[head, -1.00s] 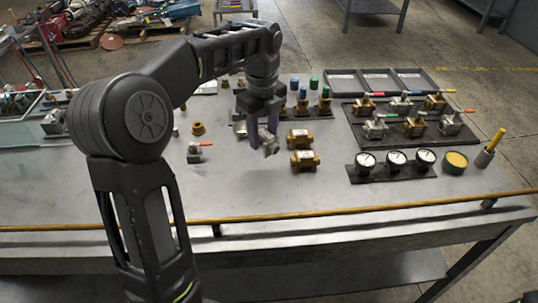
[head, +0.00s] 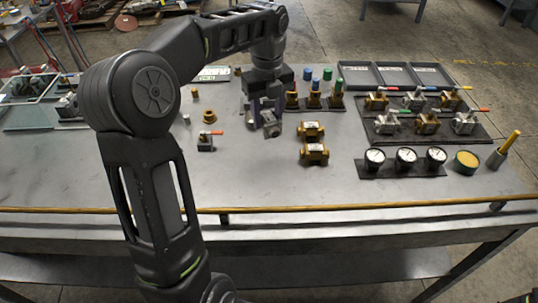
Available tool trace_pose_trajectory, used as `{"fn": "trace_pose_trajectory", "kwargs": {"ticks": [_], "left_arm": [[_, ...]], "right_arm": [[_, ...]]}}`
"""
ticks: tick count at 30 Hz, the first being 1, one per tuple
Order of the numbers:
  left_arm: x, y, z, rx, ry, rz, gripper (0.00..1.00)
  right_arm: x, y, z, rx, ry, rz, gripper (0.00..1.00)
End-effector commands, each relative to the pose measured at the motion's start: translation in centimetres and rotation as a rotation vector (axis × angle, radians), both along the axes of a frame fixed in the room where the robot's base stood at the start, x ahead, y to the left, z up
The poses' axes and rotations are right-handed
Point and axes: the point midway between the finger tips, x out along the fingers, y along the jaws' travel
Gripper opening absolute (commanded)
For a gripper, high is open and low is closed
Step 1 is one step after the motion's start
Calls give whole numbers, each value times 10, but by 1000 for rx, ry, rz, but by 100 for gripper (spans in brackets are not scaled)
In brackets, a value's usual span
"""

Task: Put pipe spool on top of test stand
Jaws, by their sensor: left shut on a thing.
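My left gripper (head: 263,113) points down over the middle of the grey bench, shut on a small grey metal piece (head: 271,129), which looks like the pipe spool. The fingers hide part of it, and I cannot tell whether it touches anything below. I cannot clearly pick out the test stand; the gripper may hide it. My right gripper is not in view.
Two brass valves (head: 314,153) sit right of the gripper. A red-handled valve (head: 206,141) and brass fittings (head: 210,116) are left. Behind are blue- and green-capped parts (head: 327,74). A gauge rack (head: 400,169) and valve rack (head: 386,137) stand right. The front is clear.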

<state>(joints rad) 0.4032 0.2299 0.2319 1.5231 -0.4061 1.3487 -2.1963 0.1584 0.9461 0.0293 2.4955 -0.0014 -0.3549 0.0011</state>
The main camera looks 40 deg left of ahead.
Motion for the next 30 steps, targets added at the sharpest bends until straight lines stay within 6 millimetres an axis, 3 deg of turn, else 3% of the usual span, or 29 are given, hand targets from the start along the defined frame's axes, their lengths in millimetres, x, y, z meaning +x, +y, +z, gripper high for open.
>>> {"fn": "trace_pose_trajectory", "kwargs": {"ticks": [8,18,30], "left_arm": [[0,0,-7,0,1,0,0],[0,0,-59,0,0,-1,0],[0,0,-67,0,0,0,0]], "right_arm": [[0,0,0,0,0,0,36],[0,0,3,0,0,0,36],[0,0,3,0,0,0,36]]}}
